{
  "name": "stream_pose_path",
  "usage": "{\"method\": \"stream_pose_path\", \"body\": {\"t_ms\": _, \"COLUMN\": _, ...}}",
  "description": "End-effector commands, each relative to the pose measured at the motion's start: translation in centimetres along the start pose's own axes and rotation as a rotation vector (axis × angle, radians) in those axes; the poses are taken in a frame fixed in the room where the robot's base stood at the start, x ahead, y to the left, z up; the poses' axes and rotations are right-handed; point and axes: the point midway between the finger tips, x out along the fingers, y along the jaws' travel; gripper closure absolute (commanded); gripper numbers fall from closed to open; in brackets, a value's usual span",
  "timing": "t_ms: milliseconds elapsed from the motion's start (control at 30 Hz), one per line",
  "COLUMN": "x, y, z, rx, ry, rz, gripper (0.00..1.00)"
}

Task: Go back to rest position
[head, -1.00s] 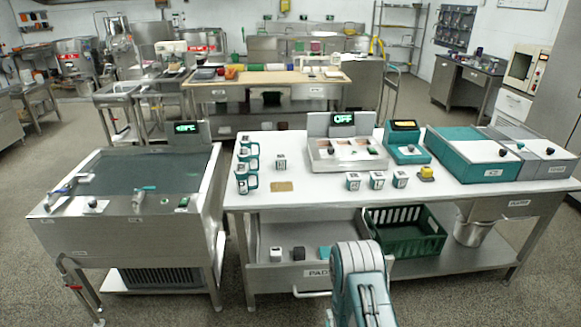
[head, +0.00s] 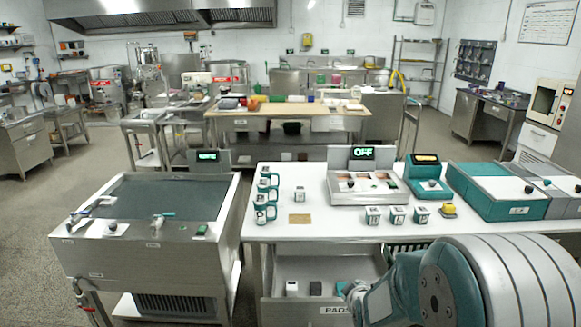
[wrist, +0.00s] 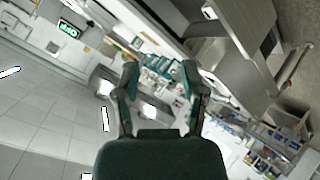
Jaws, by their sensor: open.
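My gripper (wrist: 159,78) shows in the wrist view with its two fingers apart and nothing between them. The wrist view is tilted; beyond the fingers lie blurred worktops and a lit green display (wrist: 69,29). In the head view my arm fills the lower right, in front of the white worktable (head: 290,230). I cannot make out the fingertips in the head view.
Several teal mugs (head: 266,198) stand at the table's left. Small teal-and-white boxes (head: 397,215), a yellow item (head: 449,210) and a machine with an OFF display (head: 362,153) are also on it. A drawer (head: 318,275) is open below. A steel basin unit (head: 160,198) stands left.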

Motion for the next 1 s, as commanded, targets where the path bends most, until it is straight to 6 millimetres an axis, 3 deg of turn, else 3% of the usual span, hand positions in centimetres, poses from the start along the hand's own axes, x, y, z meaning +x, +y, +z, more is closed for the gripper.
{"method": "stream_pose_path", "body": {"t_ms": 200, "x": -6.6, "y": 1.7, "z": -1.7, "rx": 0.17, "ry": -0.064, "rz": -0.057, "gripper": 0.46}}
{"method": "stream_pose_path", "body": {"t_ms": 467, "x": -14.9, "y": 2.1, "z": -2.1, "rx": 0.373, "ry": -0.161, "rz": -0.117, "gripper": 0.46}}
{"method": "stream_pose_path", "body": {"t_ms": 800, "x": -26.1, "y": 0.2, "z": -0.4, "rx": 0.635, "ry": -0.308, "rz": -0.168, "gripper": 0.46}}
{"method": "stream_pose_path", "body": {"t_ms": 1000, "x": -31.3, "y": -1.5, "z": 1.2, "rx": 0.761, "ry": -0.39, "rz": -0.182, "gripper": 0.46}}
